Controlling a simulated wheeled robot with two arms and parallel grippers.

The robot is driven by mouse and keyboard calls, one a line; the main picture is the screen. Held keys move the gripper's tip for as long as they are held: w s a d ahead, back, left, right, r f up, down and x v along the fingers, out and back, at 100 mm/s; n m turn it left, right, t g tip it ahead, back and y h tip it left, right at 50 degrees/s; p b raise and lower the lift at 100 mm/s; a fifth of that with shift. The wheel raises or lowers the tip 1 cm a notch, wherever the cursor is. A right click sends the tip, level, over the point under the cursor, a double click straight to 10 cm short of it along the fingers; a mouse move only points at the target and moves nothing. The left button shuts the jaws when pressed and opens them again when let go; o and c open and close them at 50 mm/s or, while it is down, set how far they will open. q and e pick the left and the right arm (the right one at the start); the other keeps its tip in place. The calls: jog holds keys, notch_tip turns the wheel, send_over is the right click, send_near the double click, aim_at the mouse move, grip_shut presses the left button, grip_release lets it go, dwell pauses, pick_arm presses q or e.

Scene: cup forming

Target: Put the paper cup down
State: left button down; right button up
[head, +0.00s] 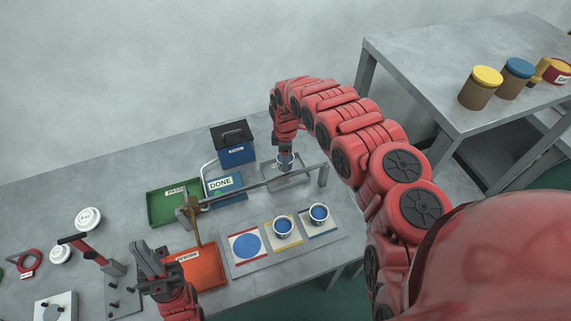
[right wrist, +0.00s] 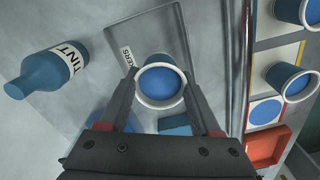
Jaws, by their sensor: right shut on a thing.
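The paper cup (right wrist: 160,81), white-rimmed with blue inside, sits between the two fingers of my right gripper (right wrist: 159,98), which is shut on it. In the head view the cup (head: 285,161) is at the tip of my right arm, over a grey tray (head: 297,180). I cannot tell whether its base touches the tray. In the wrist view the tray (right wrist: 150,38) carries a partly hidden label ending in "KERS". My left gripper (head: 152,258) is at the lower left beside the red tray, with no object visible in it; its jaw gap is unclear.
Two similar cups (head: 283,227) (head: 319,214) stand on the mat board, beside a bare blue circle (head: 246,246). A rail (head: 255,183) runs in front of the grey tray. A green tray (head: 172,206), a blue DONE tray (head: 226,196) and a red tray (head: 200,268) stand left. A TINT bottle (right wrist: 45,72) lies nearby.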

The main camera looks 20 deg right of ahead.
jog(key=shift+a+f, duration=0.1)
jog(key=shift+f, duration=0.9)
jog(key=shift+w+f+p, duration=0.1)
jog(key=shift+f+p, duration=0.25)
jog(key=shift+f, duration=0.7)
jog(key=shift+f, duration=0.15)
jog(key=o, duration=1.3)
